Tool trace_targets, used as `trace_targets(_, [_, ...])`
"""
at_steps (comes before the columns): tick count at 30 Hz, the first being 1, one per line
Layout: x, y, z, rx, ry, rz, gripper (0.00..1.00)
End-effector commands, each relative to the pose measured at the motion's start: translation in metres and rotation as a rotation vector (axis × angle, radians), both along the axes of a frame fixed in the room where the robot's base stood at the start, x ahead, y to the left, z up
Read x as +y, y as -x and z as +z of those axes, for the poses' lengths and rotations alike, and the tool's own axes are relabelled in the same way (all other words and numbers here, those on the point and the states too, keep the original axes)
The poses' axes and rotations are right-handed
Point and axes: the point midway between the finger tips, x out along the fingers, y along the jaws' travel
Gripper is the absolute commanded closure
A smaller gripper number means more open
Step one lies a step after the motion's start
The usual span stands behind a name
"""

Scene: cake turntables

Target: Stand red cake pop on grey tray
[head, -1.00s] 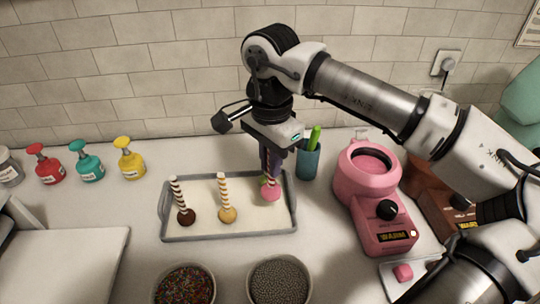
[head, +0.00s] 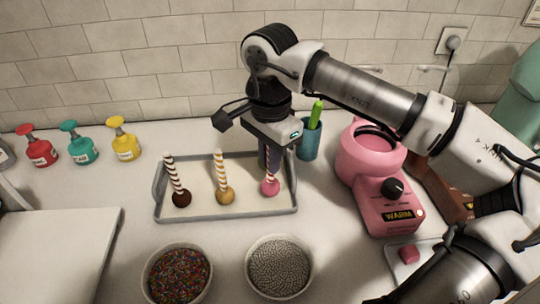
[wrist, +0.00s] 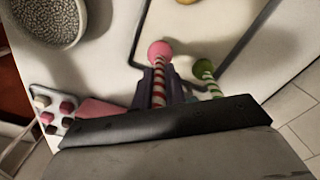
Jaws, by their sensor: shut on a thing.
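The red cake pop, a pink ball (head: 270,188) with a red-and-white striped stick, is upright at the right end of the grey tray (head: 225,214), ball down. It also shows in the wrist view (wrist: 160,52). My gripper (head: 270,155) is above it, pointing down, with its fingers shut around the stick (wrist: 158,88). The ball looks to be at the tray's surface; I cannot tell if it touches. A green cake pop (wrist: 204,70) with a striped stick stands close beside the fingers in the wrist view; in the head view it is hidden.
A brown pop (head: 181,198) and a yellow pop (head: 224,195) stand on the tray to the left. Behind right are a teal cup (head: 309,140) and a pink warmer (head: 385,195). Bowls of sprinkles (head: 178,275) and silver beads (head: 279,267) stand in front.

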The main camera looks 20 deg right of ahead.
Motion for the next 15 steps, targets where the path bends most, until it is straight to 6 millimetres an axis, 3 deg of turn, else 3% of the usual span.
trace_targets(15, [0.0,0.0,-0.014,0.0,0.0,0.0,1.0])
